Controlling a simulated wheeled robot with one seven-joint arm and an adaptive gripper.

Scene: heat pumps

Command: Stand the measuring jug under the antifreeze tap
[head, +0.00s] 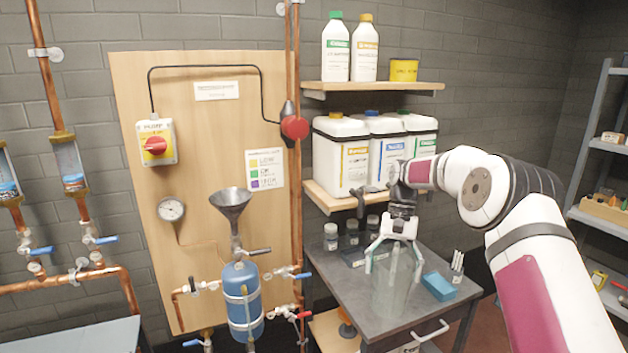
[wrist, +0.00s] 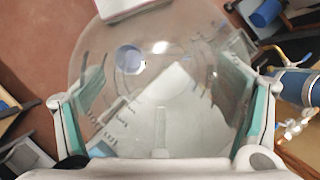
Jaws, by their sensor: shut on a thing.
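The measuring jug (head: 393,290) is a clear, see-through vessel over the grey bench top, upright or nearly so. My gripper (head: 396,254) is shut on it from above, with a finger on each side. In the wrist view my gripper (wrist: 160,105) has its green pads against opposite sides of the jug (wrist: 165,60). I cannot tell whether the jug's base touches the bench. Three white canisters with yellow (head: 341,155), blue (head: 385,145) and green (head: 420,130) labels stand on the lower shelf. A dark tap (head: 361,200) hangs below the yellow-labelled canister; the label words are unreadable.
The bench (head: 335,285) holds small dark-lidded jars (head: 331,236) at its back and a blue block (head: 438,286) right of the jug. A funnel (head: 231,203) above a blue cylinder (head: 243,300) and copper pipes stand left. Bare bench lies left of the jug.

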